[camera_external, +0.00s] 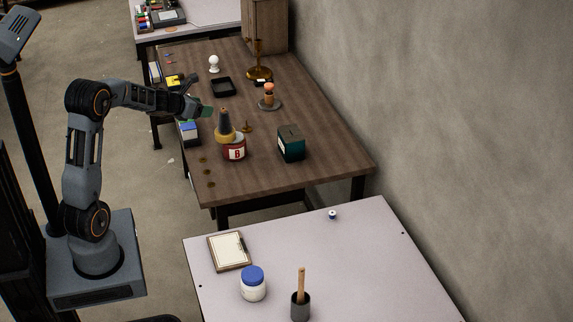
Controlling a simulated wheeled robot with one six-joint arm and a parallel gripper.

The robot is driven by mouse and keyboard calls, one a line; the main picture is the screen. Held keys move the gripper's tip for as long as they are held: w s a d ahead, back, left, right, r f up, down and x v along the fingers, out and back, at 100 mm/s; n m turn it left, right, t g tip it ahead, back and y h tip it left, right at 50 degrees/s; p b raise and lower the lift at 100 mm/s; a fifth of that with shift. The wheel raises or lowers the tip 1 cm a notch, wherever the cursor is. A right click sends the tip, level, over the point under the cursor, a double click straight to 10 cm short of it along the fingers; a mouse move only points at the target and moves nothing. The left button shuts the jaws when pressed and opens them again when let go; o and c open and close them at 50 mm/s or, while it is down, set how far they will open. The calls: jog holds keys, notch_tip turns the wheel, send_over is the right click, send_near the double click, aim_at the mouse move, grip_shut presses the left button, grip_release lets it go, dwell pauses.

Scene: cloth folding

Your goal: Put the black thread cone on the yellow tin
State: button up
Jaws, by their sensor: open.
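The black thread cone (224,121) stands upright, with its base at a yellow, tin-like round shape (220,137). It looks to rest on that yellow tin, whose lower part is hidden by a red tin (238,153) with a white label marked B. I cannot tell whether the yellow tin stands behind the red one or on it. My gripper (202,97) is open at the left side of the wooden table, up and left of the cone and apart from it. A small green patch shows at its lower finger; I cannot tell what it is.
A dark green box (291,143) stands right of the tins. A small brass piece (247,127), a dish with an orange figure (269,101), a black tray (223,87) and a brass stand (259,73) lie farther back. The table's front right (310,175) is clear.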

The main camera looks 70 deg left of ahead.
jog(key=d+r+m+g+h, duration=0.15)
jog(key=d+m+h, duration=0.25)
jog(key=d+m, duration=0.8)
jog(key=d+r+m+h, duration=0.35)
jog(key=d+m, duration=0.45)
jog(key=d, duration=0.8)
jog(key=s+d+f+m+g+y, duration=0.1)
jog(key=s+d+m+g, duration=0.1)
jog(key=s+d+m, duration=0.3)
jog(key=s+d+f+m+g+y, duration=0.1)
jog(key=s+d+m, duration=0.4)
jog(key=s+m, duration=0.5)
jog(key=f+m+g, duration=0.1)
jog(key=m+g, duration=0.1)
jog(key=m, duration=0.4)
jog(key=shift+s+d+f, duration=0.2)
jog(key=shift+s+d, duration=0.1)
jog(key=shift+s, duration=0.1)
